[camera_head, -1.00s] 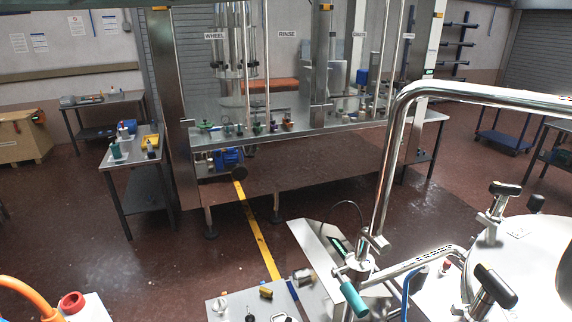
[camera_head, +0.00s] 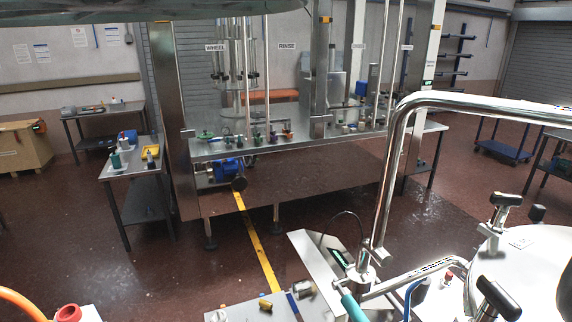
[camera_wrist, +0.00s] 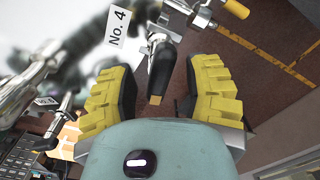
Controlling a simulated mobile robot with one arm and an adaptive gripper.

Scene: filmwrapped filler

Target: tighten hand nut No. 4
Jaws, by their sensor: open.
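A black handle with a brass-coloured tip (camera_wrist: 163,68) shows in the wrist view, beside a white tag reading No. 4 (camera_wrist: 118,27). It appears to belong to hand nut No. 4. My gripper (camera_wrist: 158,88) has its two yellow ribbed fingers spread, one on each side of the handle. A gap shows on both sides; I cannot tell the depth between handle and fingers. In the head view, black-handled hand nuts stand around a round pale lid (camera_head: 540,262), one at the upper left (camera_head: 507,199) and one lower down (camera_head: 498,297). Their numbers are unreadable there, and my gripper is not visible.
A bent steel pipe (camera_head: 400,130) rises beside the lid. A teal-handled lever (camera_head: 353,307) stands at its foot. A second small tag (camera_wrist: 45,101) and metal fittings crowd the wrist view's left side. Brown floor with a yellow line (camera_head: 258,245) lies open beyond.

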